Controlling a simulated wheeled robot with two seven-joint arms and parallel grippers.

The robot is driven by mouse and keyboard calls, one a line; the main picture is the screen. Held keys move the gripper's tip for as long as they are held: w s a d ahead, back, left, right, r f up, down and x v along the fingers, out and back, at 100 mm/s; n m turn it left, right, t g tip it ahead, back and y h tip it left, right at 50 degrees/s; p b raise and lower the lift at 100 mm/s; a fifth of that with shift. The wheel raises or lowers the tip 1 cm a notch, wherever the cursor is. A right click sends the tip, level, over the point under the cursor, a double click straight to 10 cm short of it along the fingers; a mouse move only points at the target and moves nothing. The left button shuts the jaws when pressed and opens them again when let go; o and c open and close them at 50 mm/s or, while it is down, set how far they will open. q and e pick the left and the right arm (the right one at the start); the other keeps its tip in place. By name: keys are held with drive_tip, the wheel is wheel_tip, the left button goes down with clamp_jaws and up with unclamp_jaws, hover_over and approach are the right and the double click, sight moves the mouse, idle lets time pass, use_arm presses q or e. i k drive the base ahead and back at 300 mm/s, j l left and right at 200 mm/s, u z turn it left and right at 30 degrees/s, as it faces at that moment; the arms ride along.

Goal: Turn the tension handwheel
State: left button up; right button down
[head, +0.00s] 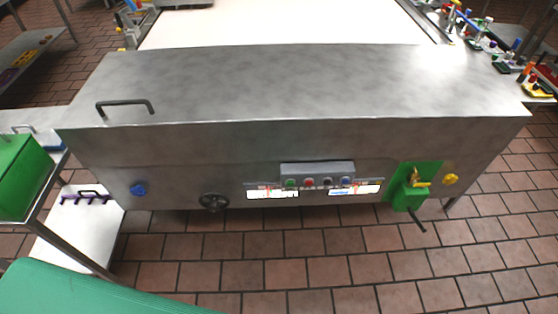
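A dark, round, spoked handwheel (213,202) sits low on the front face of the long steel machine (300,90), left of the middle. It looks black or dark grey and stands against the lower edge of the front panel. The picture is too small to tell its turned angle. Neither of my grippers shows in the head view. Nothing is touching the handwheel.
The front panel carries a blue knob (138,189), a button box (317,174), a green block with a lever (410,190) and a yellow knob (451,179). A green bin (22,175) stands at left, a green surface (90,292) below. Tiled floor before the machine is clear.

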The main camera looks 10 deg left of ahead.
sight(213, 206)
drive_tip(key=u, duration=1.05)
